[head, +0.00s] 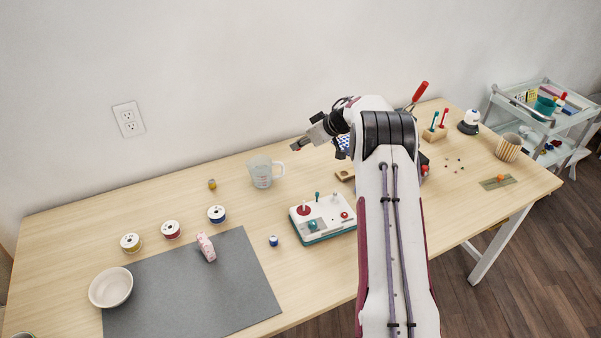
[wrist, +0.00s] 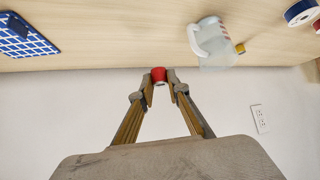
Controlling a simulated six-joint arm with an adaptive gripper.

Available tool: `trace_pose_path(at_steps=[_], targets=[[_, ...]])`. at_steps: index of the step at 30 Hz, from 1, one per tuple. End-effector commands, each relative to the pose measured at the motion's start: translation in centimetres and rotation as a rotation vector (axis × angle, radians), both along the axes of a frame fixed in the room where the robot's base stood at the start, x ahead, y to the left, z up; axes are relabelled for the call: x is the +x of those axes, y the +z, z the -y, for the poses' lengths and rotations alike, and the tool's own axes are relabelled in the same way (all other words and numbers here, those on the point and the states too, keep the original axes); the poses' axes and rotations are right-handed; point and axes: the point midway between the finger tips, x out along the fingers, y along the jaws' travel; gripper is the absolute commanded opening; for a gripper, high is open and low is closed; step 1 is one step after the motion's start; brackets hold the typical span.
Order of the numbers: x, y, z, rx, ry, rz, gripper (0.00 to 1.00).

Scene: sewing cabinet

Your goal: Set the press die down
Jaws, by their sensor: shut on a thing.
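My gripper (wrist: 159,79) is shut on a small red cylinder, the press die (wrist: 159,74), which sits between the fingertips in the wrist view. In the head view my gripper (head: 298,147) is at the end of the outstretched arm, near the wall and above the back of the table (head: 190,185). The press die is hard to make out there. The wrist view shows wall behind the die, and the wooden tabletop (wrist: 110,45) at the top of the picture, apart from it.
A clear measuring cup (head: 262,174) stands near my gripper, with a small yellow cylinder (head: 212,184) to its left. A joystick box (head: 322,218), a small blue cylinder (head: 273,241), several thread spools (head: 171,230) and a grey mat (head: 190,290) lie nearer. Bare wood shows between them.

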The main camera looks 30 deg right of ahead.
Motion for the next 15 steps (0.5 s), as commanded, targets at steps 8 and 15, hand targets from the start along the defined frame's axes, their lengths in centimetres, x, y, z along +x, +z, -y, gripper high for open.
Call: trace_pose_path(at_steps=[8,15], targets=[[-0.08,-0.05,1.05,0.000,-0.011,0.001,0.00],[-0.09,-0.17,1.02,-0.001,-0.011,0.000,0.00]])
